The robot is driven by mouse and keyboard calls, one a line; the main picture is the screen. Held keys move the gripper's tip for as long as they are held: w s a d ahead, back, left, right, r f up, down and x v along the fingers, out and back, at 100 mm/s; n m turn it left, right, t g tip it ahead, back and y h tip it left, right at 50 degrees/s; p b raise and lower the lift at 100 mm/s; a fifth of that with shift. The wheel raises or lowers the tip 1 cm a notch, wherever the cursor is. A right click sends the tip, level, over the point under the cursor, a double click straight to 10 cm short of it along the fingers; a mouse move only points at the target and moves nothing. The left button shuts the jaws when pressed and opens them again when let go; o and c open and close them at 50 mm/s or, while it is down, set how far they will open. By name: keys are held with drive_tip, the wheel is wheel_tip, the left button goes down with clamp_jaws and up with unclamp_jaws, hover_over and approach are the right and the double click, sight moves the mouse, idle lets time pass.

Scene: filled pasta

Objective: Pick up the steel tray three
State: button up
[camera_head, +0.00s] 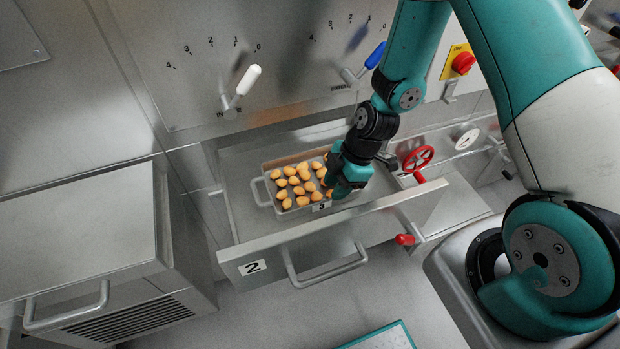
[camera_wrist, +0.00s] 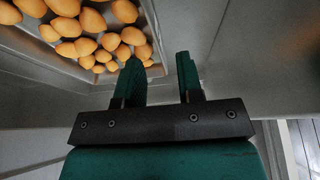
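The steel tray three (camera_head: 300,211) is a shallow steel pan with a "3" label on its front wall and a loop handle at its left end. It holds several orange-yellow filled pasta pieces (camera_head: 294,181) and sits inside the pulled-out drawer (camera_head: 240,215). My gripper (camera_head: 341,191) is over the tray's right end and hides that end in the head view. In the wrist view my gripper (camera_wrist: 160,62) has its two dark green fingers apart with nothing between them. The tray (camera_wrist: 154,38) shows there at the upper left, with the left finger overlapping its edge.
The drawer's front carries a "2" label (camera_head: 253,267) and a bar handle (camera_head: 328,268). A red valve wheel (camera_head: 418,158) and a red-tipped lever (camera_head: 406,239) are at the right. A steel cabinet (camera_head: 80,230) stands at the left. The drawer floor left of the tray is bare.

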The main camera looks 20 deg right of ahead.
sight(322, 202)
drive_tip(key=shift+a+p+x, duration=0.2)
drive_tip(key=shift+p+x, duration=0.35)
drive_tip(key=shift+x, duration=1.1)
drive_tip(key=shift+a+p+x, duration=0.15)
drive_tip(key=shift+p+x, duration=0.4)
drive_tip(key=shift+x, duration=1.15)
drive_tip(key=shift+w+r, duration=0.15)
drive_tip(key=shift+w, duration=0.1)
drive_tip(key=shift+c, duration=0.2)
clamp_jaws()
